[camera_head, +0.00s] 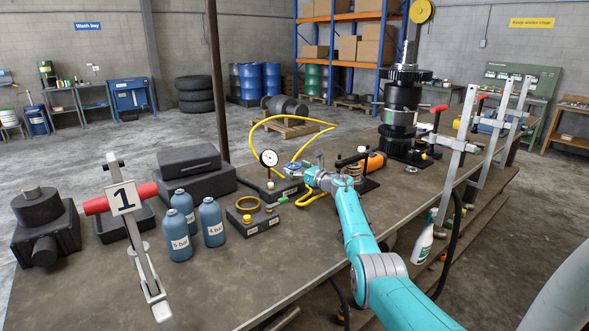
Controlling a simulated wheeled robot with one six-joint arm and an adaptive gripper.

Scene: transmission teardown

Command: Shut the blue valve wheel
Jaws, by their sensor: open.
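My gripper (309,174), at the end of my turquoise arm, is open over the bench, beside a dark block (285,191). A round white pressure gauge (269,158) stands on a stem by this block. A small green handle (283,200) shows at the block's front. A yellow hose (262,124) loops behind the gauge and comes down near my gripper. I cannot tell whether my gripper touches anything.
Several blue bottles (211,222) and a dark block with a yellow ring (248,204) stand left of my gripper. An orange part (375,162) and a tall black gear stack (401,105) stand to the right. The bench's front middle is clear.

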